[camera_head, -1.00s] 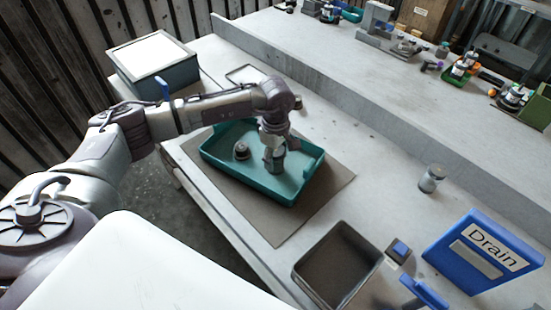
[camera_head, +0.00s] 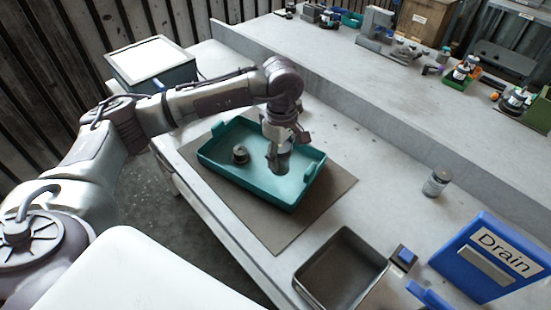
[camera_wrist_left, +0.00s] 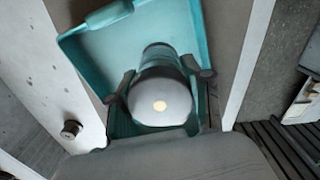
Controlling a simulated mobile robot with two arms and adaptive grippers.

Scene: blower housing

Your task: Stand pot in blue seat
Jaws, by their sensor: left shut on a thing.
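My left gripper (camera_head: 278,160) is over the right part of the teal tray (camera_head: 225,176), pointing down. In the left wrist view its fingers (camera_wrist_left: 160,92) are shut on the pot (camera_wrist_left: 160,108), a grey cylinder with a pale spot on its near end. Whether the pot touches the tray floor I cannot tell. A small dark round part (camera_head: 240,154) stands in the tray to the left of the gripper. A small block with a blue square top (camera_head: 403,254), which looks like the blue seat, is at the lower right. My right gripper is not in view.
The teal tray lies on a brown mat (camera_head: 322,206). An empty grey bin (camera_head: 341,268) stands beside the blue-topped block, with a blue Drain bin (camera_head: 485,258) to its right. A grey jar (camera_head: 436,181) stands on the bench. The bench between mat and jar is clear.

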